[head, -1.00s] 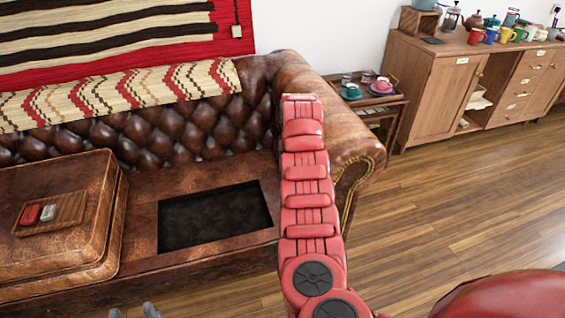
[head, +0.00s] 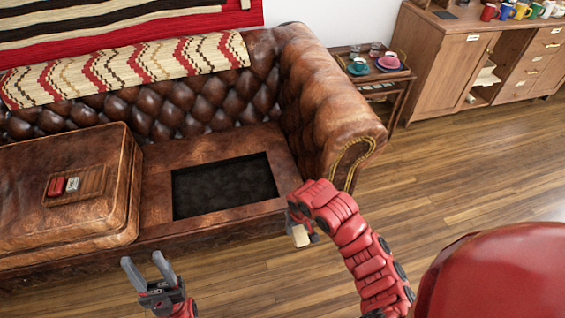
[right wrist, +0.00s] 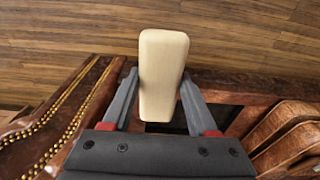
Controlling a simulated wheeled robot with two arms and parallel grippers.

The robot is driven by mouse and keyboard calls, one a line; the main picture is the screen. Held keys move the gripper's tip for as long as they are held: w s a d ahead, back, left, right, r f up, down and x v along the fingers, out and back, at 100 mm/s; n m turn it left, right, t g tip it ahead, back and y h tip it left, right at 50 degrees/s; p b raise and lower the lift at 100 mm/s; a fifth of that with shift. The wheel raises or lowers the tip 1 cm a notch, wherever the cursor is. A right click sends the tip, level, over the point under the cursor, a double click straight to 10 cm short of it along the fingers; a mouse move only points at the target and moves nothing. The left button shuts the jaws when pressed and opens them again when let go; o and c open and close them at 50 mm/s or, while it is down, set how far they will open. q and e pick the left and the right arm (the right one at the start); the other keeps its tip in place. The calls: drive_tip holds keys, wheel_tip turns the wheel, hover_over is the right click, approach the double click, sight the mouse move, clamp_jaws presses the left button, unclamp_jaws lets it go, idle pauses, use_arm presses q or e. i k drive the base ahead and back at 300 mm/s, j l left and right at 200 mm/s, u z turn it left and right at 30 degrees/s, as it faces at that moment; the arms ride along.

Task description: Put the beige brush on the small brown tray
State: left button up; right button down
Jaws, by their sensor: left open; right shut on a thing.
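The beige brush (right wrist: 162,75) is a pale rounded block between the fingers of my right gripper (right wrist: 161,95), which is shut on it. In the head view the brush (head: 301,236) shows below the end of my right arm, in front of the sofa's front edge; that gripper (head: 300,228) is partly hidden by the arm. The small brown tray (head: 78,190) lies on the sofa's left cushion and holds a red item (head: 56,187) and a grey-white item (head: 72,184). My left gripper (head: 148,268) is open and empty, low in front of the sofa, below the tray in the picture.
The sofa (head: 215,98) has a dark recessed opening (head: 225,187) right of the raised cushion (head: 70,225). Its right armrest (head: 335,100) stands beyond my right arm. A side table (head: 400,74) with cups and a wooden cabinet (head: 440,70) stand at the right. Wooden floor lies open.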

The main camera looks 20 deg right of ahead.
sight(92, 182)
drive_tip(key=i+j, duration=0.1)
drive_tip(key=j, duration=0.8)
drive_tip(key=i+j, duration=0.15)
drive_tip(key=j, duration=0.3)
drive_tip(key=i+j, duration=0.1)
drive_tip(key=j, duration=0.35)
drive_tip(key=i+j, duration=0.15)
drive_tip(key=j, duration=0.25)
drive_tip(key=i+j, duration=0.2)
drive_tip(key=j, duration=0.15)
drive_tip(key=i+j, duration=0.15)
drive_tip(key=j, duration=0.25)
drive_tip(key=i+j+z, duration=0.1)
drive_tip(key=j, duration=0.25)
drive_tip(key=i+j, duration=0.25)
drive_tip(key=j, duration=0.15)
